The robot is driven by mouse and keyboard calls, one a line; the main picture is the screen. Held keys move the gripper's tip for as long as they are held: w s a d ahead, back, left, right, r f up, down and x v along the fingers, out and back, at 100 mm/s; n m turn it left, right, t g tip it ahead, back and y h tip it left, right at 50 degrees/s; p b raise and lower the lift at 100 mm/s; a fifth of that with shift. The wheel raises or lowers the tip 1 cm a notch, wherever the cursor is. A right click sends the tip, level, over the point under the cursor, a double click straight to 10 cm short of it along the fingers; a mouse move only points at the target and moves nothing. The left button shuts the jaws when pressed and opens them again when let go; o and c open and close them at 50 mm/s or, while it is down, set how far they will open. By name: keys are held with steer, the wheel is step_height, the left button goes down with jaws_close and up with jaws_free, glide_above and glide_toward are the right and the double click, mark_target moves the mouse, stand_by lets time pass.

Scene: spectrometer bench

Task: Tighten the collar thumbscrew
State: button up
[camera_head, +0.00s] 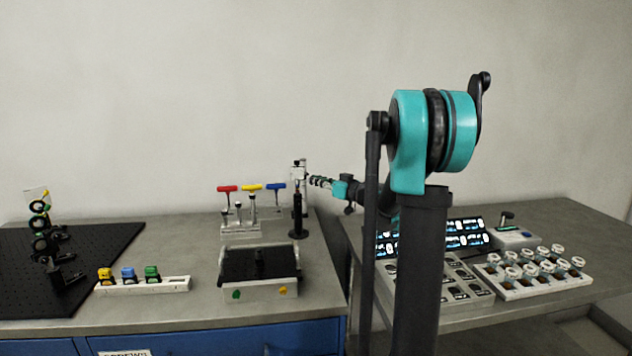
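A slim stand (298,213) with a black post on a round black base stands upright near the back right corner of the left bench. A pale, silvery piece (299,170) shows at its top. The collar and its thumbscrew are too small to make out. My arm reaches left from the right side, and my gripper (316,182) is at its far end, close to the upper part of the stand. I cannot tell whether it touches the stand. Its fingers are too small to tell open from shut.
A rack (240,230) with red, yellow and blue T-handle tools stands left of the stand. In front are a black-topped box (259,289) and a white strip (163,286) with coloured pieces. A black breadboard (100,238) carries optics. The right bench holds trays and vials (535,280).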

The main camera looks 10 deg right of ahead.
steer(key=shift+m, duration=0.3)
jaws_close()
steer(key=m, duration=2.5)
stand_by(0.5)
steer(key=o, duration=0.7)
jaws_free()
steer(key=v, duration=1.2)
